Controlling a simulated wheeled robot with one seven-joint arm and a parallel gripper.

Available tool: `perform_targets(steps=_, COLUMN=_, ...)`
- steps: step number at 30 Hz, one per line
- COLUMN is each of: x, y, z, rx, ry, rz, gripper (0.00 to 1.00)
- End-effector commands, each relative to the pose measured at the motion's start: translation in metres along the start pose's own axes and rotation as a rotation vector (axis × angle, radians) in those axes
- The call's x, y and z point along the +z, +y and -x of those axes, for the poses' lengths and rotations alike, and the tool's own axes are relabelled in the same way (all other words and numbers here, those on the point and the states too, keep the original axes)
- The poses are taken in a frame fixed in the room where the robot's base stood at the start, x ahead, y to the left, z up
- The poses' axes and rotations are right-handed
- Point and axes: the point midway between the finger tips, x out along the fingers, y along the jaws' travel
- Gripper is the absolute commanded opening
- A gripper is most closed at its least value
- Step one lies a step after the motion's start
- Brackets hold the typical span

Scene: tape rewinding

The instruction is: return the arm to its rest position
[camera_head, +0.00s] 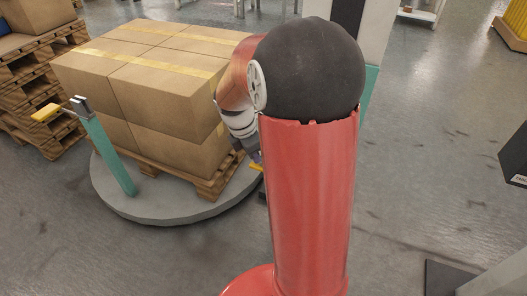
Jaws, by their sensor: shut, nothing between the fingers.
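My arm rises in the middle of the view as a red column with a dark round joint on top. Its forearm bends down behind the left side of that column. My gripper (257,160) shows only in part at the lower end of the forearm, low beside the right edge of the box stack. It is shut and empty. The red column hides much of the space around it, and the fingertips are hard to make out.
Taped cardboard boxes (165,88) stand on a wooden pallet on a round grey turntable (150,208). Stacked pallets (30,92) are far left. Open floor (425,130) lies right.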

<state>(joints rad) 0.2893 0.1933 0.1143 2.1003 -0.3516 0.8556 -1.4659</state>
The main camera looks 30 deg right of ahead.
Motion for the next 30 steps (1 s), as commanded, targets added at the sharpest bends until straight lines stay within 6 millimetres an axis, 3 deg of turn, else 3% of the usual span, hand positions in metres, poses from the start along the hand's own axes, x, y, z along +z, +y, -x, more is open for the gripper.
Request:
perform_targets(steps=1, x=0.004, y=0.0, z=0.018, rx=0.013, ry=-0.004, rz=-0.007, gripper=0.0)
perform_targets(steps=3, x=0.004, y=-0.002, z=0.034, rx=0.013, ry=-0.003, rz=-0.006, gripper=0.0)
perform_targets(steps=9, x=0.004, y=-0.007, z=0.072, rx=0.011, ry=-0.002, rz=-0.004, gripper=0.0)
perform_targets(steps=15, x=0.005, y=-0.01, z=0.09, rx=0.007, ry=-0.002, rz=-0.005, gripper=0.0)
perform_targets(steps=22, x=0.004, y=-0.012, z=0.095, rx=0.011, ry=0.0, rz=-0.02, gripper=0.0)
perform_targets(steps=26, x=-0.005, y=-0.028, z=0.11, rx=0.06, ry=0.016, rz=-0.161, gripper=0.0)
perform_targets(steps=30, x=-0.025, y=-0.065, z=0.136, rx=0.156, ry=0.092, rz=-0.496, gripper=0.0)
